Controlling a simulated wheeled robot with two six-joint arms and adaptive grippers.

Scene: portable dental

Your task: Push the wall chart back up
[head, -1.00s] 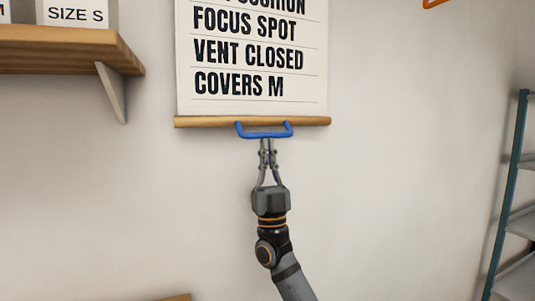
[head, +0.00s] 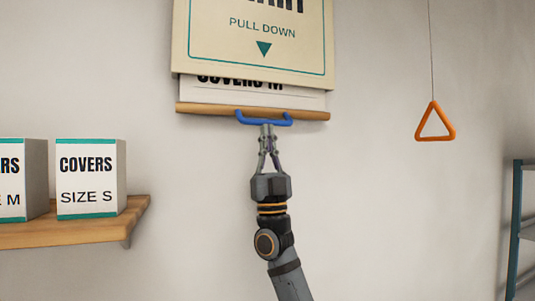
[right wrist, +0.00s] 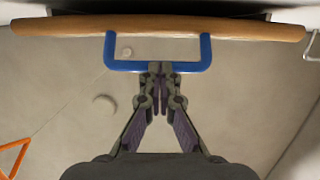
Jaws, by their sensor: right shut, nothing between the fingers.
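The wall chart's white sheet (head: 300,95) shows only as a short strip below its cream housing (head: 250,52), which reads "PULL DOWN" with a down arrow. Its lower line is partly covered by the housing. A wooden bar (head: 195,108) runs along the sheet's bottom edge, with a blue handle (head: 264,119) under it. My right gripper (head: 266,127) is shut and empty, pointing up, with its fingertips at the middle of the handle from below. In the right wrist view the fingertips meet the blue handle (right wrist: 125,66) at its crossbar. My left gripper is not in view.
A wooden shelf (head: 75,230) at left holds white boxes, one marked "COVERS SIZE S" (head: 88,180). An orange triangle pull (head: 435,125) hangs on a cord at right. A teal-framed rack (head: 515,225) stands at far right.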

